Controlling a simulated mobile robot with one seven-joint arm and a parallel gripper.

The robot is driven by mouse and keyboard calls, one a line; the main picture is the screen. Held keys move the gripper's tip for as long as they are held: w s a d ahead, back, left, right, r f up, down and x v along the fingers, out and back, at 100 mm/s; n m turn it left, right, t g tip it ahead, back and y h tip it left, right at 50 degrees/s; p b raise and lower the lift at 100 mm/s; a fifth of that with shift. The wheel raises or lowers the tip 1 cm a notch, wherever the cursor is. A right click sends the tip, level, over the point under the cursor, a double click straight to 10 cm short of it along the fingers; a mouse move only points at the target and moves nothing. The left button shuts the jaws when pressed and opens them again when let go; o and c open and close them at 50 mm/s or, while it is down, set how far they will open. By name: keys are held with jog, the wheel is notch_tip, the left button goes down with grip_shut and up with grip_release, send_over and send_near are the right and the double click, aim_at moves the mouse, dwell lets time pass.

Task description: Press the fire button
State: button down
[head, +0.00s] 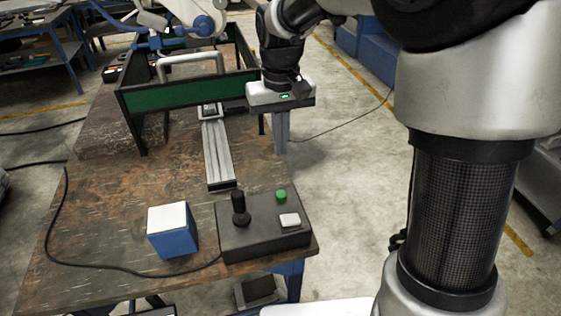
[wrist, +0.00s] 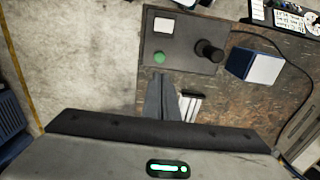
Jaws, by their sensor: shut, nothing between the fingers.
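A dark control box (head: 262,222) sits at the near right corner of the worn table. It carries a black joystick (head: 240,212), a round green button (head: 281,196) and a white square button (head: 290,220). I see no label telling which is the fire button. My gripper (head: 281,150) is shut and empty, fingers pointing down, beyond the box and above its level. In the wrist view the fingertips (wrist: 160,78) appear just below the green button (wrist: 159,57); the white button (wrist: 163,25) is farther off and the joystick (wrist: 208,50) is to the right.
A blue cube with a white top (head: 172,230) stands left of the box. A metal rail (head: 217,155) lies behind it, leading to a green-panelled frame (head: 180,95). A black cable (head: 110,266) runs along the table's left side. Floor is open to the right.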

aim_at(281, 194)
jog(key=shift+f, duration=0.1)
notch_tip(281, 194, down, 14)
jog(key=shift+r+b, duration=0.1)
jog(key=shift+b, duration=0.85)
notch_tip(281, 194, down, 2)
jog(key=shift+s+f+b, duration=0.1)
jog(key=shift+s+b, duration=0.05)
jog(key=shift+b, duration=0.5)
jog(key=shift+s, duration=0.1)
jog(key=shift+f, duration=0.1)
notch_tip(281, 194, up, 15)
jog(key=p, duration=0.4)
jog(key=shift+w+p, duration=0.3)
